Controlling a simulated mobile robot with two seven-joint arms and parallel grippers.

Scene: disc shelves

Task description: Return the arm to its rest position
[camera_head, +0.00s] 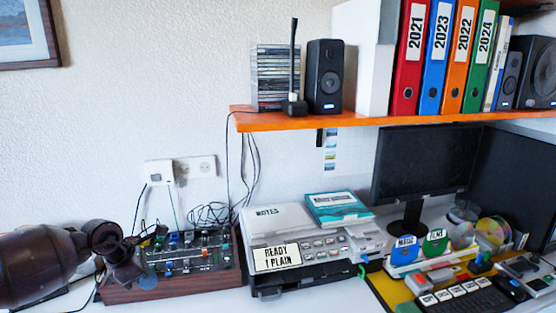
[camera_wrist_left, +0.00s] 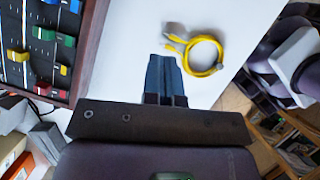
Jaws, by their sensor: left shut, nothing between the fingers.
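My left arm (camera_head: 40,268) comes in from the left edge in the head view. Its gripper (camera_head: 140,275) is by the left front of the wood-sided mixer (camera_head: 190,252). In the left wrist view the two dark fingers (camera_wrist_left: 165,65) are together, with nothing between them. They point over the white desk (camera_wrist_left: 130,50), close to a coiled yellow cable (camera_wrist_left: 203,54). Whether the fingers touch anything cannot be told. My right gripper is in neither view.
A printer (camera_head: 315,250) stands right of the mixer. A monitor (camera_head: 425,165), discs (camera_head: 494,230) and a keyboard (camera_head: 468,300) fill the right. An orange shelf (camera_head: 300,121) above holds a speaker (camera_head: 325,76), disc cases (camera_head: 275,78) and binders (camera_head: 436,50).

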